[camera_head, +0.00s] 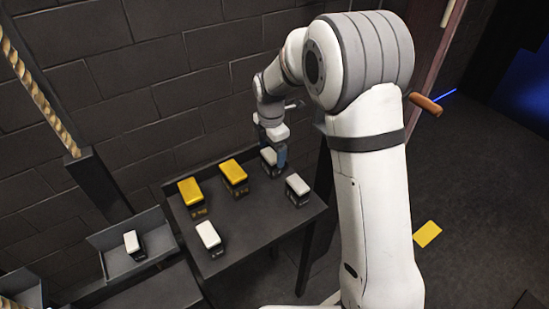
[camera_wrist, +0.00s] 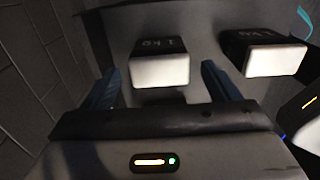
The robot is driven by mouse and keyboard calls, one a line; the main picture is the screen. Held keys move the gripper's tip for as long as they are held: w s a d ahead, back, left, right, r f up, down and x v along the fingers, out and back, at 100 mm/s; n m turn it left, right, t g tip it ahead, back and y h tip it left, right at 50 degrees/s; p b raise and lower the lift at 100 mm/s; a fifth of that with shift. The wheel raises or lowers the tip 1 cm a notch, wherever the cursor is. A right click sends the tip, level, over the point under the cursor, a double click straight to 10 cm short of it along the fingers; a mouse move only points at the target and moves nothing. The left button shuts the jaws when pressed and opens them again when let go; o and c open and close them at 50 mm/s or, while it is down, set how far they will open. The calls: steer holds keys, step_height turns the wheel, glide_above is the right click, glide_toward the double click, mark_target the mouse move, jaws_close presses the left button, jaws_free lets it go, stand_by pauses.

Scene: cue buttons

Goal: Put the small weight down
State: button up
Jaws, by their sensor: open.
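My gripper (camera_head: 281,156) is at the back right of a dark table (camera_head: 258,232). Its blue fingers are apart in the wrist view (camera_wrist: 160,72). A small black weight with a white face (camera_head: 268,157) stands on the table at the gripper. In the wrist view this weight (camera_wrist: 159,70) reads "1 kg" and lies between and just beyond the open fingers, with gaps at both sides. A second white-faced weight (camera_head: 298,186) stands to its front right. Another (camera_head: 208,235) is near the table's front left edge.
Two yellow-topped weights (camera_head: 190,191) (camera_head: 233,173) stand at the table's back left. One white-topped weight (camera_head: 132,242) sits in a grey tray (camera_head: 113,266) left of the table. A wall is close behind. The table's front middle is clear.

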mark_target(273, 155)
step_height(273, 155, up, 7)
steer(key=shift+r, duration=0.15)
steer(key=shift+s+d+r+m, duration=0.2)
steer(key=shift+d+r+m, duration=0.05)
steer(key=shift+m, duration=0.05)
steer(key=s+d+r+m+t, duration=0.1)
steer(key=s+d+r+m, duration=0.5)
steer(key=s+d+m, duration=0.8)
steer(key=s+m, duration=0.4)
steer(key=s, duration=0.1)
steer(key=s+d+f+m+t, duration=0.1)
steer(key=s+d+m, duration=0.2)
steer(key=s+m, duration=0.3)
steer(key=shift+s+f+t, duration=0.15)
steer(key=shift+s+t, duration=0.15)
steer(key=shift+s, duration=0.1)
